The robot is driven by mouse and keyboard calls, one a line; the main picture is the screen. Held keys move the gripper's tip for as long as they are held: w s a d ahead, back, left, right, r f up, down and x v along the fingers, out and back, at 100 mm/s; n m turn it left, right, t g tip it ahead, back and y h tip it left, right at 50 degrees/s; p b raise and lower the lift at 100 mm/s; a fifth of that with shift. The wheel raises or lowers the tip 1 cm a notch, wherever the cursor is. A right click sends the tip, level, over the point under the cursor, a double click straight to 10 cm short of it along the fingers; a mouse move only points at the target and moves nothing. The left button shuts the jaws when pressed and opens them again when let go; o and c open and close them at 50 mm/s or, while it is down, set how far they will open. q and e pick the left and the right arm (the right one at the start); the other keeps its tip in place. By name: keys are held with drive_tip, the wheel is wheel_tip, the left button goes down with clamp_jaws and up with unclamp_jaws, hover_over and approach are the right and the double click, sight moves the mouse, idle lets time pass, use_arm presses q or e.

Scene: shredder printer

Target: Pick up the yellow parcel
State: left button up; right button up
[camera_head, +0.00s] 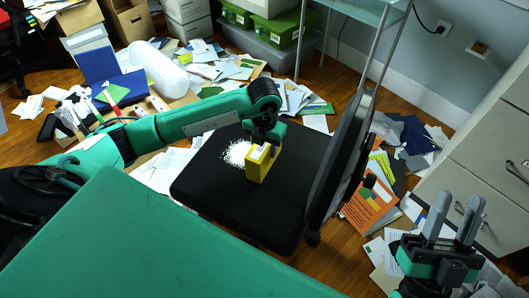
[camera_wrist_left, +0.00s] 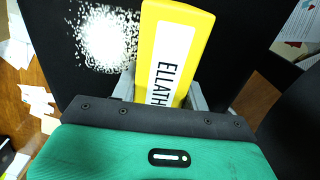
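The yellow parcel (camera_head: 258,165) stands upright on the black seat of a chair (camera_head: 215,190), beside a white speckled patch. In the left wrist view the parcel (camera_wrist_left: 172,50) lies between my two grey fingers, with a white label with black letters facing the camera. My left gripper (camera_head: 266,143) is at the parcel's upper end, one finger on each side, and looks shut on it. The fingertips are partly hidden by the gripper body in the left wrist view. My right gripper (camera_head: 455,215) is open and empty at the lower right, away from the parcel.
The chair's black backrest (camera_head: 343,150) rises close to the right of the parcel. Papers and folders litter the floor around the chair. A drawer cabinet (camera_head: 485,160) stands at the right, a glass-topped table (camera_head: 365,10) behind. Boxes stand at the back.

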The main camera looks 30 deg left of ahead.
use_arm(q)
drive_tip(key=shift+c, duration=1.1)
